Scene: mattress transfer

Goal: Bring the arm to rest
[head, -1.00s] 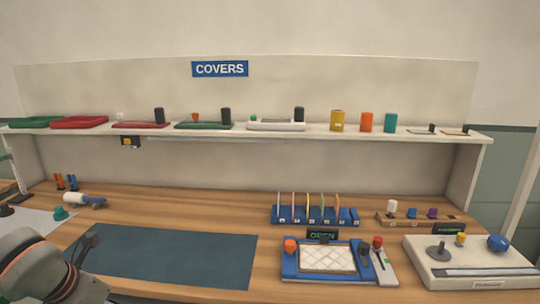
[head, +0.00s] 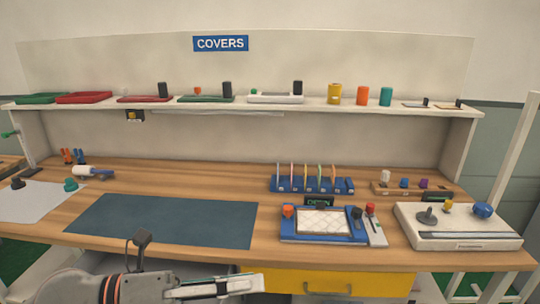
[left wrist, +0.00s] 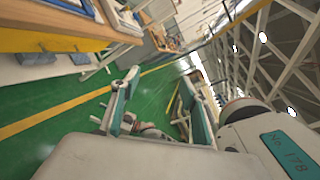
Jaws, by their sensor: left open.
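My left gripper (head: 250,285) is low in the head view, in front of the bench's front edge and below the top. Its arm comes in from the bottom left. In the left wrist view its two fingers (left wrist: 160,98) are apart, with nothing between them and the green floor behind. My right gripper is in neither view. A blue tray device (head: 280,240) with a white quilted pad (head: 324,222) sits on the bench, clear of the gripper.
The wooden bench (head: 240,180) carries a dark mat (head: 160,220), a blue rack (head: 310,186) and a white console (head: 460,238). A shelf (head: 315,106) with covers runs behind. A yellow drawer (head: 330,282) is close to my left gripper.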

